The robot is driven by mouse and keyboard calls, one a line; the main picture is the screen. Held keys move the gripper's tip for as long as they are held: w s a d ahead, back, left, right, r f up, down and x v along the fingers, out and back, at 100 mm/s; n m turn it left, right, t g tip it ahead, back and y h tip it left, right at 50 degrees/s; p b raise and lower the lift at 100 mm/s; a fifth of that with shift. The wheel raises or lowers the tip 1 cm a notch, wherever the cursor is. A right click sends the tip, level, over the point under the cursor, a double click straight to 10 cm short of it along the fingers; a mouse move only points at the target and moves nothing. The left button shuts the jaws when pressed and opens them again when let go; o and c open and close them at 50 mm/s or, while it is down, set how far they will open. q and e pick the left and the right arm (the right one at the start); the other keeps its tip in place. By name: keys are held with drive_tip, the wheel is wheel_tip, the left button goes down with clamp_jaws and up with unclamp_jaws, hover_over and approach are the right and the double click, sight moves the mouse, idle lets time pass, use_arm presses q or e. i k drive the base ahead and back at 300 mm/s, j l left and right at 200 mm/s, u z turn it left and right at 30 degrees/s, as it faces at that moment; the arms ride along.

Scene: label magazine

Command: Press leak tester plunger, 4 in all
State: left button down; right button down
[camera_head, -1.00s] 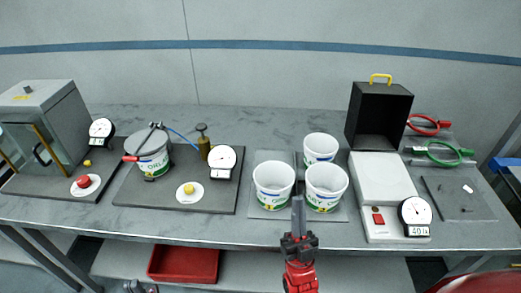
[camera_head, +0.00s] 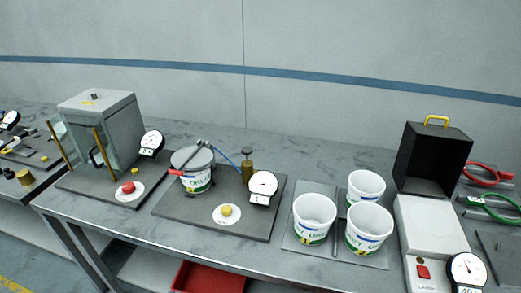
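The leak tester stands on a dark base plate (camera_head: 212,228) near the middle of the bench. On it a white labelled tub (camera_head: 197,180) sits under a grey lid with a clamp and red handle. A blue hose runs from the lid toward a brass pump with a dark-topped plunger (camera_head: 247,153), which stands upright. A round white dial gauge (camera_head: 263,185) is just right of the pump. A yellow button (camera_head: 227,210) on a white disc lies in front. Neither of my grippers shows, and nothing touches the plunger.
A grey chamber (camera_head: 105,130) with a red button (camera_head: 128,187) and gauge stands left. Three white tubs, one of them here (camera_head: 314,215), stand right on a grey plate. A black box (camera_head: 432,160) and pale machine (camera_head: 430,225) are further right. A red bin (camera_head: 208,278) is below.

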sight(245, 151)
drive_tip(key=i+j+z, duration=0.1)
drive_tip(key=j+z, duration=0.85)
drive_tip(key=j, duration=0.8)
drive_tip(key=k+j+z, duration=0.1)
drive_tip(key=j, duration=0.8)
